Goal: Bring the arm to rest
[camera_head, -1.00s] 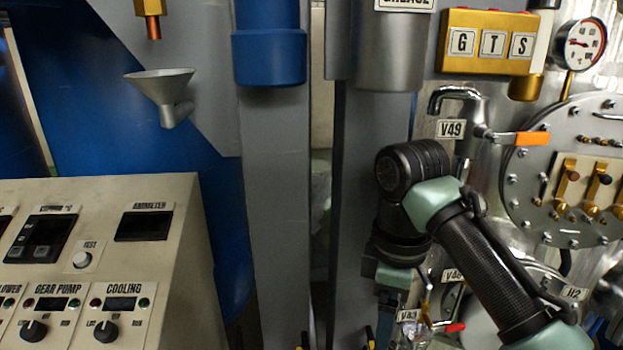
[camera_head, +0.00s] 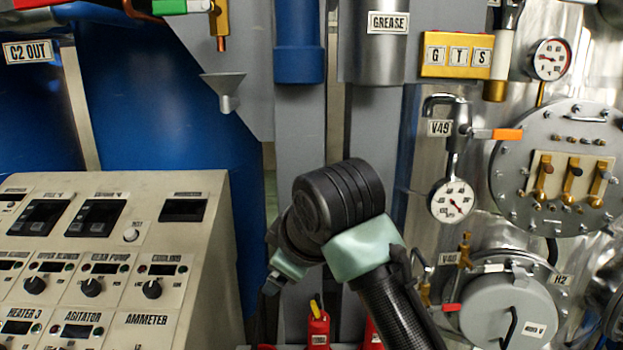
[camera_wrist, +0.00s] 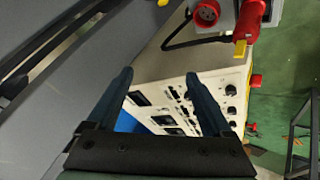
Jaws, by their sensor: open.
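My gripper (camera_wrist: 157,100) shows in the wrist view with its two dark fingers spread apart and nothing between them. Past the fingers, the beige control panel (camera_wrist: 158,65) with knobs and displays shows at a distance. In the head view my arm is raised in front of the grey columns, with its black wrist joint and pale green links in the lower middle. The fingers are not clearly visible in the head view.
The control panel (camera_head: 215,262) stands at the left. Valve V49's orange handle (camera_head: 507,134), a gauge (camera_head: 453,200) and a round flange (camera_head: 560,170) are at the right. Two red extinguisher-like items (camera_head: 318,328) are low behind my arm. A red socket (camera_wrist: 207,12) shows in the wrist view.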

